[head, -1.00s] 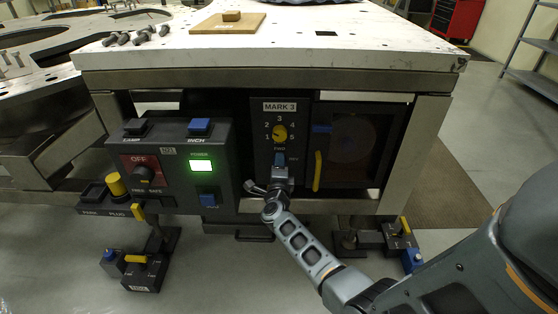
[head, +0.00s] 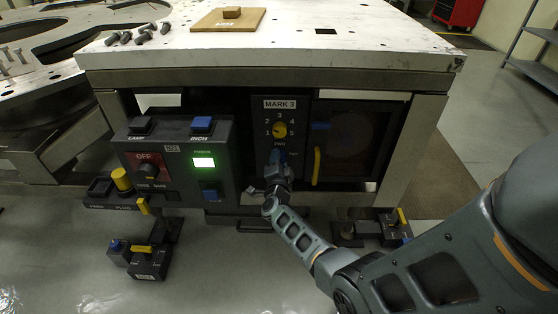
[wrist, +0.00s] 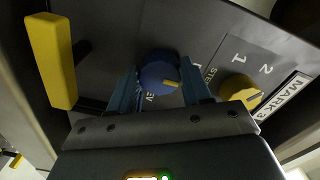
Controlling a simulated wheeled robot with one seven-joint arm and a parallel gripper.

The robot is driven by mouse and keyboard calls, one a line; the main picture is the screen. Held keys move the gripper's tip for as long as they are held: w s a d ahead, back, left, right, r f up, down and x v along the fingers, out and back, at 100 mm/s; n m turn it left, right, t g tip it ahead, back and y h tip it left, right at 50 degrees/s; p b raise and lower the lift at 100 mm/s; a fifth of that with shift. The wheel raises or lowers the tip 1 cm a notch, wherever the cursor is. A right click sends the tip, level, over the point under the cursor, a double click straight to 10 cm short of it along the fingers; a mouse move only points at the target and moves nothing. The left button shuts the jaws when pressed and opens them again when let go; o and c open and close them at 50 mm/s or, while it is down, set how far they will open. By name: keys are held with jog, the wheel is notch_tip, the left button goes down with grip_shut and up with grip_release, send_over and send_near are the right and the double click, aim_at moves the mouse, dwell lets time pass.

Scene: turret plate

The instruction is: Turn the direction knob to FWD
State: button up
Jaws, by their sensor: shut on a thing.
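The blue direction knob (wrist: 160,75) sits between the two blue fingers of my gripper (wrist: 161,86) in the wrist view. The fingers are shut on it from both sides. Its pale pointer mark faces right in that view, towards the yellow selector knob. The letters "EV" show beside its lower edge; the FWD label is mostly hidden there by a finger. In the head view the knob (head: 279,157) is partly covered by my gripper, below the FWD label on the dark MARK 3 panel (head: 261,117).
The yellow numbered selector knob (head: 279,130) is just above. A yellow door handle (head: 317,167) stands close on the right. The control box (head: 226,165) with a lit green screen is on the left. A yellow lever (wrist: 50,60) shows in the wrist view.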

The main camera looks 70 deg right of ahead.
dwell(0.3)
jog(key=o, duration=1.1)
jog(key=shift+c, duration=0.2)
jog(key=shift+a, duration=0.1)
jog(key=p+v, duration=0.2)
jog(key=v, duration=0.5)
jog(key=shift+s+a, duration=0.2)
jog(key=shift+a, duration=0.1)
